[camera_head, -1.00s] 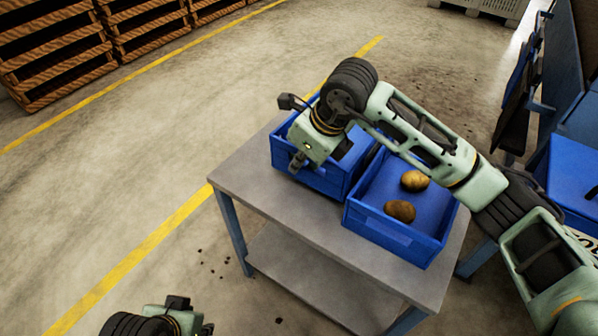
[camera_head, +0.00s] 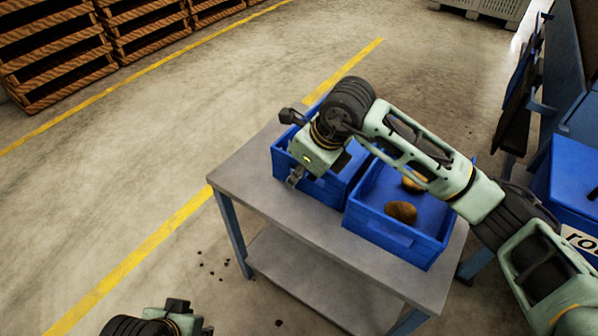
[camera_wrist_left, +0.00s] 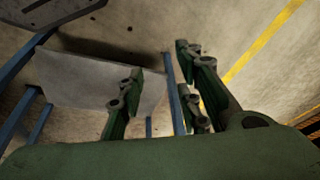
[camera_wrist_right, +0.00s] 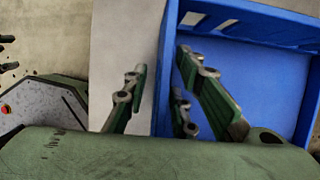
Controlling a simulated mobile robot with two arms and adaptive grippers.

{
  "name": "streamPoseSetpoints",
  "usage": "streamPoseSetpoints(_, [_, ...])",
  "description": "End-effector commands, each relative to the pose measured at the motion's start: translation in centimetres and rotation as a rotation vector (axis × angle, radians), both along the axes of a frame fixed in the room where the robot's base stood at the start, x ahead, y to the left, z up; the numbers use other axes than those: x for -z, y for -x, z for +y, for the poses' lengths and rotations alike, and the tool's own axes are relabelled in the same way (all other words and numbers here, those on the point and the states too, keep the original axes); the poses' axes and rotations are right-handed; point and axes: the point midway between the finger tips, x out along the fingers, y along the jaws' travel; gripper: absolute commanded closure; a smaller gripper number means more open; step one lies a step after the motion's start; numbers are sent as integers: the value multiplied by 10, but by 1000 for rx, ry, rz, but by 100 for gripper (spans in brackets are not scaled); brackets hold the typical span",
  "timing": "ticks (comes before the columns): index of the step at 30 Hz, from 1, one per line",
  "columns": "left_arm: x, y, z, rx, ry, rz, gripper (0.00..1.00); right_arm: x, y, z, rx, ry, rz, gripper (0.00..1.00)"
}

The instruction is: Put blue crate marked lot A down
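Two blue crates stand side by side on a grey table (camera_head: 242,178). The left crate (camera_head: 326,191) is partly hidden by my right gripper (camera_head: 295,178); no lot marking is readable. The right crate (camera_head: 392,236) holds two potatoes (camera_head: 401,211). In the right wrist view, my right gripper (camera_wrist_right: 161,60) has its fingers apart across a wall of a blue crate (camera_wrist_right: 250,75), one outside above the table and one on the inner side. No firm contact with the wall shows. My left gripper (camera_wrist_left: 159,59) is open and empty, away from the crates.
Wooden pallets (camera_head: 55,65) are stacked at the back left. Blue machinery (camera_head: 570,180) stands to the right of the table. A yellow floor line (camera_head: 140,255) passes behind the table.

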Motion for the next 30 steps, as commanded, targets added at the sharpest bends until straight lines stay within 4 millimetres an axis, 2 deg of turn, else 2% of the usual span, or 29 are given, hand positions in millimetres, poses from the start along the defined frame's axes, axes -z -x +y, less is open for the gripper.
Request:
streamPoseSetpoints(5, [-4,0,0,0,0,0,68,-7,0,-1,-1,-1,-2,75])
streamPoseSetpoints(14, [-12,-1,0,0,1,-4,68,-62,14,-19,1,0,-5,75])
streamPoseSetpoints(17, [6,-5,-1,0,0,11,68,-81,19,-25,0,-1,-4,75])
streamPoseSetpoints(21, [17,-9,-2,1,0,14,68,-100,25,-32,1,-1,-3,75])
streamPoseSetpoints(25, [23,-10,-2,2,0,18,68,-110,29,-35,-1,1,-1,75])
streamPoseSetpoints(30, [25,-11,-2,3,0,17,68,-113,30,-37,0,1,-1,75])
